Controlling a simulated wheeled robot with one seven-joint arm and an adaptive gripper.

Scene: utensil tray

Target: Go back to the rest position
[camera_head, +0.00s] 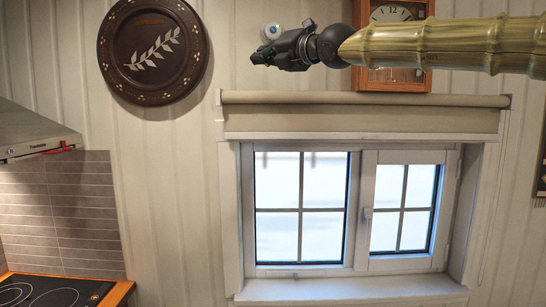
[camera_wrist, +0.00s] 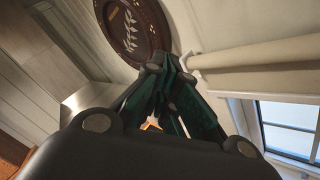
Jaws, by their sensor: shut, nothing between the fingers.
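My gripper (camera_head: 262,55) is at the upper middle of the head view, at the end of my arm, which reaches in from the right edge. It is raised in front of the wall, above the window, and points left. In the wrist view my gripper (camera_wrist: 164,75) has its dark fingers drawn together. It is shut with nothing held. No utensil or tray shows in either view.
A window (camera_head: 300,208) with a rolled blind (camera_head: 360,115) is below my arm. A round dark plate (camera_head: 120,75) hangs on the wall at left, and a wooden clock (camera_head: 391,14) hangs behind my arm. A stove (camera_head: 45,292) and range hood (camera_head: 30,135) are at left.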

